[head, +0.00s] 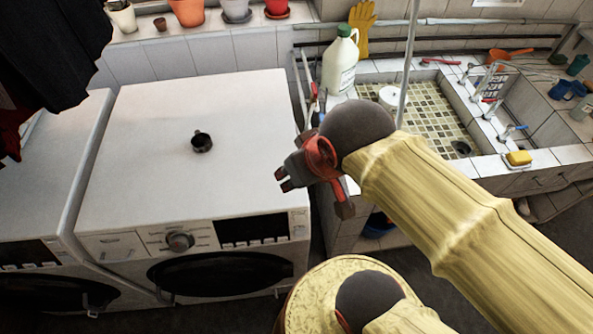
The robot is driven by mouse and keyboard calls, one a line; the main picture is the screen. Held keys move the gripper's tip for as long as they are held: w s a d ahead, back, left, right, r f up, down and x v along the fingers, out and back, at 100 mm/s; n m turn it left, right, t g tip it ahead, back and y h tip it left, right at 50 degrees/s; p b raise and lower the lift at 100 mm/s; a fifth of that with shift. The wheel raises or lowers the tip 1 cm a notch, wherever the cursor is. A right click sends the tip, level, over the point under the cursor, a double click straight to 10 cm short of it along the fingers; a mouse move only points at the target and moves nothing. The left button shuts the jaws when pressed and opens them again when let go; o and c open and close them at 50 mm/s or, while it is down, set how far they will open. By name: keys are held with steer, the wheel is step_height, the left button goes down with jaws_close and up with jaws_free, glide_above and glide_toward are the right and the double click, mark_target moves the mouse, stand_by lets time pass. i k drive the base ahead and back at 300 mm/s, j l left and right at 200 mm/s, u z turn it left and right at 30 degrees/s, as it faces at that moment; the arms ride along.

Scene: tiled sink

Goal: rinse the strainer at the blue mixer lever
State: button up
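A small dark round cup-like piece (202,142), which looks like the strainer, rests on top of the white washing machine. My gripper (314,193) is in the air by the machine's right edge, to the right of the strainer and apart from it. Its fingers look spread, with nothing seen between them. The strainer's inside is too small to make out.
My arm crosses in front of the tiled sink basin (432,105), which has a dark drain (461,147). A white jug (340,62) stands at the sink's left, and a yellow sponge (518,158) lies on the front rim. The washing machine top (150,185) is otherwise clear.

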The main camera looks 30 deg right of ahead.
mark_target(510, 128)
steer(key=z, duration=0.3)
steer(key=l+z, duration=0.45)
steer(key=i+l+z, duration=0.2)
steer(key=l+z, duration=0.3)
steer(key=i+l, duration=0.15)
steer(key=l, duration=0.2)
steer(key=i+l+z, duration=0.1)
steer(key=l, duration=0.25)
steer(key=i+l, duration=0.2)
steer(key=l, duration=0.15)
steer(key=i+l+z, duration=0.1)
steer(key=l, duration=0.25)
steer(key=i+l, duration=0.2)
steer(key=l, duration=0.15)
